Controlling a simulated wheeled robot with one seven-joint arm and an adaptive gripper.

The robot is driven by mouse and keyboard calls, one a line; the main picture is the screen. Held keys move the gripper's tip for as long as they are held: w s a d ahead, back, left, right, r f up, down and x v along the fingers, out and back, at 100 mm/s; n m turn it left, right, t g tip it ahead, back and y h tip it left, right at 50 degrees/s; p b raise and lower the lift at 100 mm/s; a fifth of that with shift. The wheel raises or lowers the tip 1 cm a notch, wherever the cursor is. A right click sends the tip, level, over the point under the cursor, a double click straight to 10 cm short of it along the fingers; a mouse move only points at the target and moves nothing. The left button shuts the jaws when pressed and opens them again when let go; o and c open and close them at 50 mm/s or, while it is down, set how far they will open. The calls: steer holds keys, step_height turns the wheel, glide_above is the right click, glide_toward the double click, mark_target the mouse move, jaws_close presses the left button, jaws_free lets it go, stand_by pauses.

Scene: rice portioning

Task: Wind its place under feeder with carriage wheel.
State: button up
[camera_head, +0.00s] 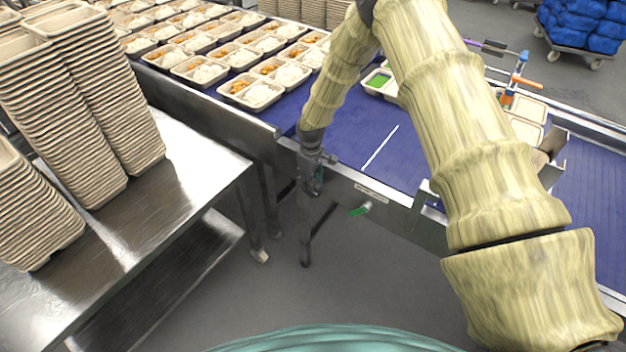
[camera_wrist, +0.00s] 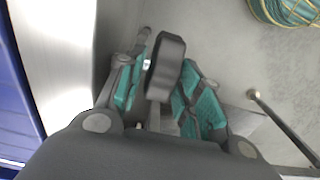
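My gripper (camera_wrist: 165,62) has its two teal-padded fingers on either side of a dark grey rounded grip (camera_wrist: 166,68), which looks like the handle of the carriage wheel. The fingers are apart about as wide as the grip. I cannot tell whether both pads press on it. In the head view my gripper (camera_head: 312,172) points down at the front side of the blue conveyor (camera_head: 355,140), where my wrist hides most of the wheel. A tray with a green inside (camera_head: 378,80) stands on the belt, partly behind my arm. I cannot make out the feeder clearly.
Filled rice trays (camera_head: 252,91) stand in rows on the belt at the upper left. A steel table (camera_head: 150,225) with tall stacks of empty trays (camera_head: 85,95) is at the left. The floor in front is clear.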

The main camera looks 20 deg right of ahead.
steer(key=shift+f, duration=0.6)
steer(key=c, duration=0.7)
steer(key=shift+w+f+b, duration=0.1)
steer(key=shift+f+b, duration=0.05)
steer(key=shift+b, duration=0.4)
steer(key=shift+c, duration=0.2)
steer(key=shift+g+h+b, duration=0.5)
steer(key=shift+g+b, duration=0.1)
steer(key=shift+b, duration=0.05)
steer(key=shift+r, duration=0.2)
